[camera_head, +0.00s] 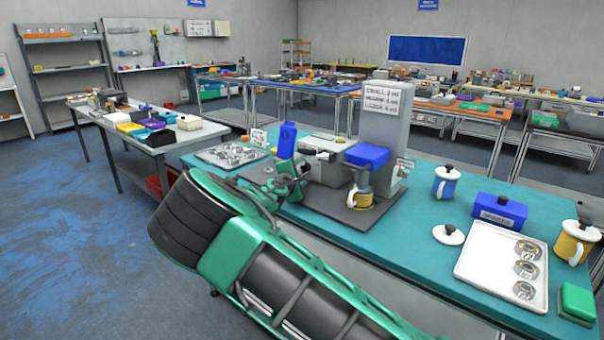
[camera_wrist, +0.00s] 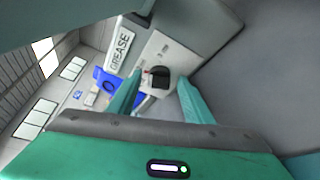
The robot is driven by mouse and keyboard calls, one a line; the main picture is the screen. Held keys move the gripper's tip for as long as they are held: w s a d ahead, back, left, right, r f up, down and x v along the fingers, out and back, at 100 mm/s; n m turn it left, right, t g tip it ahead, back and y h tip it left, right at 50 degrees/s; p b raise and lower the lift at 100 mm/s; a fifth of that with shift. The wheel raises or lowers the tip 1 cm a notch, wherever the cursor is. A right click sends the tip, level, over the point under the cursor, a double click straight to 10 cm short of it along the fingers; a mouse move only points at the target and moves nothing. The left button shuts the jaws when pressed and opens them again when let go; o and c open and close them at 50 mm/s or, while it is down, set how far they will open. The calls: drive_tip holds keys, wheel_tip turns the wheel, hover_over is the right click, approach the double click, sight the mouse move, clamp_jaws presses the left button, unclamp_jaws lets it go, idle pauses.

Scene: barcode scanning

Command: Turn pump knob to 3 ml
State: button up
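The pump is a grey box (camera_head: 326,171) on a dark base plate on the teal table, left of a tall grey housing with a volume sign (camera_head: 388,100). In the wrist view a black knob (camera_wrist: 159,77) with a small red mark beside it sits on a pale panel near a GREASE label (camera_wrist: 120,50). My gripper (camera_head: 298,183) is at the left side of the pump. In the wrist view its two green fingers are apart, with the knob showing between their tips; contact is not clear. The knob's scale is too small to read, and the head view hides the knob.
A blue jug (camera_head: 287,140) stands just behind my gripper. A yellow-bottomed cup (camera_head: 361,192) stands under a blue block (camera_head: 367,156) by the housing. A metal tray (camera_head: 232,154) lies to the left; a white tray (camera_head: 476,262) and lidded mugs are at the right.

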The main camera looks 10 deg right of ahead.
drive_tip(key=v, duration=1)
drive_tip(key=shift+s+a+r, duration=0.1)
drive_tip(key=shift+s+a, duration=0.15)
drive_tip(key=shift+s, duration=0.05)
